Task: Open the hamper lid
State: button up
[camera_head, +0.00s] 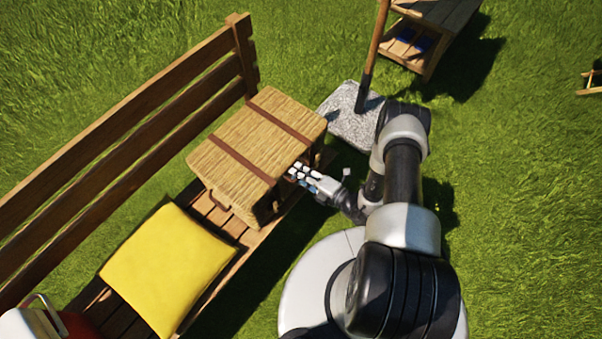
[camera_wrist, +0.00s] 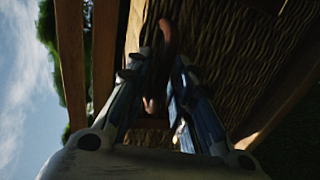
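The wicker hamper (camera_head: 235,148) sits on the wooden bench with its straw-coloured lid closed and two brown straps across the top. My gripper (camera_head: 297,171) is at the hamper's right-hand side, close to the lid's edge. In the wrist view the woven wall of the hamper (camera_wrist: 225,60) is dark and near. The two fingers of my gripper (camera_wrist: 164,60) stand apart there. A brown leather strap or tab (camera_wrist: 166,35) shows between and beyond the fingertips. I cannot tell whether a finger touches it.
A yellow cushion (camera_head: 168,268) lies on the bench seat in front of the hamper. The slatted bench back (camera_head: 120,145) rises behind both. A parasol pole in a stone base (camera_head: 350,118) stands close behind my arm. A small wooden table (camera_head: 432,35) is farther off on the grass.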

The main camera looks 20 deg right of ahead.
grip_shut()
dwell(0.3)
jog(key=shift+r, duration=0.1)
